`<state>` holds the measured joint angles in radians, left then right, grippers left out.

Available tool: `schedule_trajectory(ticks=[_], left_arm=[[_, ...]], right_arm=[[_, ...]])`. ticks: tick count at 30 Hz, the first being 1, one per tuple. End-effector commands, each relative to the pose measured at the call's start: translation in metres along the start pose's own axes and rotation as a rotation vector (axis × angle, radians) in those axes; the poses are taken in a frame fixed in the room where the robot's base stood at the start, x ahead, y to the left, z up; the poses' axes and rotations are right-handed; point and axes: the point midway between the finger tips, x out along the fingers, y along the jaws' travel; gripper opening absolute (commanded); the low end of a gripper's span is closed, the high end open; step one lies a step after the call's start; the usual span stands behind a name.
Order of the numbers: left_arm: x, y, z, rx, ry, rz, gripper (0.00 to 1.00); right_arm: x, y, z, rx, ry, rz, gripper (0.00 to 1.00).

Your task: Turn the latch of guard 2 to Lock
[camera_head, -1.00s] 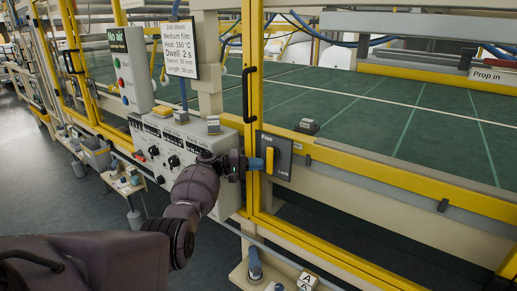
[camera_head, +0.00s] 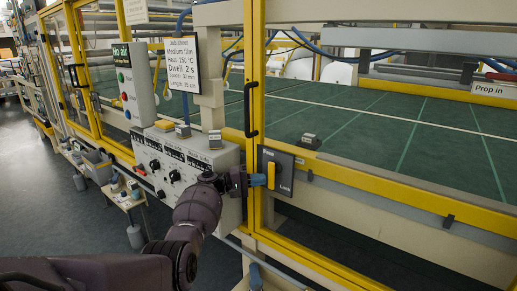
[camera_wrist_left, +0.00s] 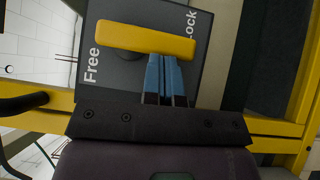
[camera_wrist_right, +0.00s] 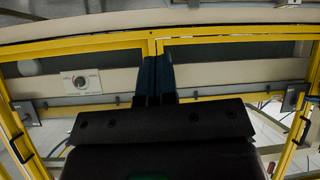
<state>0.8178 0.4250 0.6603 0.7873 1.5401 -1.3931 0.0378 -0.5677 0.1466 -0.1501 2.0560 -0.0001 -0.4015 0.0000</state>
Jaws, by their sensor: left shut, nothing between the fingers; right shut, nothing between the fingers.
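The latch is a yellow handle (camera_head: 271,174) on a dark plate (camera_head: 286,163) marked Free at the top and Lock at the lower right, on the yellow guard frame. The handle stands roughly upright in the head view. My left gripper (camera_head: 257,180) is shut and empty, its blue fingertips at the handle's left side. In the left wrist view the fingertips (camera_wrist_left: 165,75) meet the edge of the handle (camera_wrist_left: 145,40) near its right end; I cannot tell if they press on it. My right gripper (camera_wrist_right: 155,78) is shut and empty, outside the head view. No guard number is readable.
A control panel (camera_head: 170,165) with knobs stands left of the latch, below a job sheet (camera_head: 181,62). A black door handle (camera_head: 251,110) is above. A green bed (camera_head: 400,130) lies behind the guard.

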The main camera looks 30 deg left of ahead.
Motion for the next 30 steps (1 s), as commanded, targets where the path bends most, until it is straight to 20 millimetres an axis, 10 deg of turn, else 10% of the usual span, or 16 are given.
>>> schedule_trajectory(ticks=[30], left_arm=[[0.006,0.183,0.007,0.004,0.000,0.002,0.00]], right_arm=[[-0.015,0.006,-0.013,0.001,0.010,0.009,0.00]])
